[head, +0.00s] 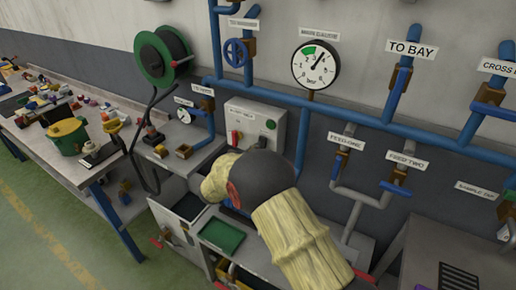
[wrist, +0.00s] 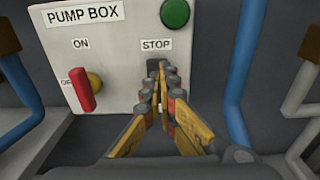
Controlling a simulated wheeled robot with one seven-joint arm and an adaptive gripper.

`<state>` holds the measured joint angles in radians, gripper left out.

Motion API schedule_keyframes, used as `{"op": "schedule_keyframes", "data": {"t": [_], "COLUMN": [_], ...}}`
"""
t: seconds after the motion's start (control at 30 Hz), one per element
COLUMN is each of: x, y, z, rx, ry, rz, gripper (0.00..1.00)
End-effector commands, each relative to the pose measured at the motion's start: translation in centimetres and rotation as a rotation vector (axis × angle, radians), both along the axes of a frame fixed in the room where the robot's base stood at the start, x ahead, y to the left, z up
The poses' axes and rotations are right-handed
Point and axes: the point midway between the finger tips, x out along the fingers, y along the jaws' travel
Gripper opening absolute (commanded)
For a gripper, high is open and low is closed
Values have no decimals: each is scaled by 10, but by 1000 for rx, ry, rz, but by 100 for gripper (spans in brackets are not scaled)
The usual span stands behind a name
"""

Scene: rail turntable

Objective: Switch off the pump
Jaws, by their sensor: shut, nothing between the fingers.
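The pump box (wrist: 108,50) is a pale panel on the wall; it also shows in the head view (head: 245,113). Its red switch handle (wrist: 81,90) stands nearly upright below the ON label (wrist: 81,43) and partly covers the OFF label. A round green button or lamp (wrist: 175,13) sits above the STOP label (wrist: 156,44). My gripper (wrist: 163,75) is shut and empty, with its tips just below the STOP label, over a dark spot there. The tips hide most of that spot; I cannot tell whether they touch it. My arm hides the gripper in the head view.
Blue pipes with valves and a main gauge (head: 315,65) run along the wall. A hose reel (head: 163,55) hangs at left, above a cluttered bench (head: 75,165). A green tray (head: 222,236) lies below my arm. Pipes flank the box closely in the wrist view.

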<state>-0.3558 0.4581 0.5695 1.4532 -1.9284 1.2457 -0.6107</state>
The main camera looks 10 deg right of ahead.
Motion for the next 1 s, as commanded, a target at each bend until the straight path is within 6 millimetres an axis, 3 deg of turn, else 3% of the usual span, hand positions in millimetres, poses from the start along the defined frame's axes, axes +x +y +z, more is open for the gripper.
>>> {"op": "schedule_keyframes", "data": {"t": [0.2, 0.43, 0.63, 1.0], "x": [-35, -63, -73, -74], "y": [35, 59, 68, 68], "z": [9, 14, 15, 15], "rx": [-1, -1, -1, -1], "ry": [1, 1, 1, 1], "rz": [4, 3, 1, 0], "gripper": [0, 0, 0, 0]}}
